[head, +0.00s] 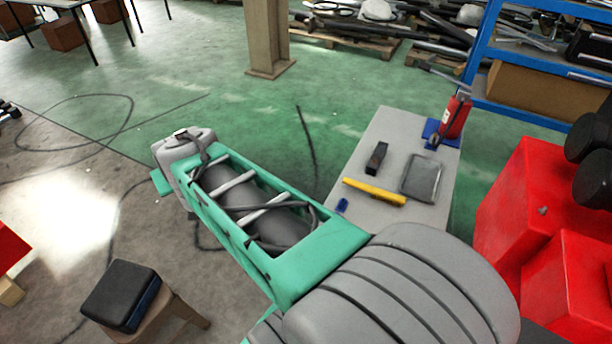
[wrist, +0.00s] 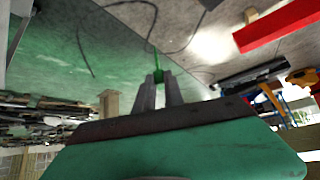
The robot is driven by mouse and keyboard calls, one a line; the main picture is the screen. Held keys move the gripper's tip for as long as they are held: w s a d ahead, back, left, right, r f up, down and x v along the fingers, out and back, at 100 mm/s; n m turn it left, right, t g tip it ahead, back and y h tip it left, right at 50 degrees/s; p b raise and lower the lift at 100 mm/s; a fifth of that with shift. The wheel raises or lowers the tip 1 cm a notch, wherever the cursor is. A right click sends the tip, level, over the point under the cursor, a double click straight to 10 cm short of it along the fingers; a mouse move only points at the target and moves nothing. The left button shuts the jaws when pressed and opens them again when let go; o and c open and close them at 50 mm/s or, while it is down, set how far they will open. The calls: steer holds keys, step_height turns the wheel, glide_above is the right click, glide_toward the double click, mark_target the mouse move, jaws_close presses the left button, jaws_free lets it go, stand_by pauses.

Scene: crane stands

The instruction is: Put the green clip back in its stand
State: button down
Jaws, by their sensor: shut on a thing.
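In the wrist view, the green clip (wrist: 156,64) is a small, thin bright green piece. It sits between the two grey fingertips of my gripper (wrist: 160,80), which is shut on it. Its far end sticks out past the fingertips, and the rest is hidden by them. The floor shows behind it. In the head view my arm crosses the lower middle, and neither my fingers nor the clip can be made out. I cannot tell for sure which thing is the clip's stand. A small blue piece (head: 342,205) lies at the table's near left edge.
A grey table (head: 385,218) carries a yellow bar (head: 374,192), a black block (head: 377,158), a grey tray (head: 422,178) and a red cylinder (head: 455,115) by a blue base. Red boxes (head: 530,200) stand right. A stool (head: 170,310) with a black-topped box stands lower left.

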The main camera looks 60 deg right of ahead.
steer(key=s+d+f+m+g+h+b, duration=0.1)
steer(key=d+f+m, duration=0.1)
steer(key=d, duration=0.3)
steer(key=s+d+f+m+h+b, duration=0.1)
steer(key=d+f, duration=0.2)
steer(key=d, duration=0.3)
steer(key=s+d+f+m+g+h+b, duration=0.1)
steer(key=s+d+f+m, duration=0.3)
steer(key=s+d, duration=0.5)
steer(key=s+d+f+m+g+h+b, duration=0.2)
steer(key=s+d+f+m+g+b, duration=0.2)
steer(key=s+d, duration=0.6)
steer(key=d+f+m, duration=0.1)
steer(key=d+f, duration=0.1)
steer(key=d, duration=0.4)
steer(key=shift+s+h, duration=0.3)
steer(key=shift+f+b, duration=0.15)
steer(key=shift+b, duration=0.15)
steer(key=f+b, duration=0.1)
steer(key=f, duration=0.1)
steer(key=f+b, duration=0.3)
steer(key=b, duration=0.1)
steer(key=shift+a+f, duration=0.3)
steer(key=shift+f, duration=0.1)
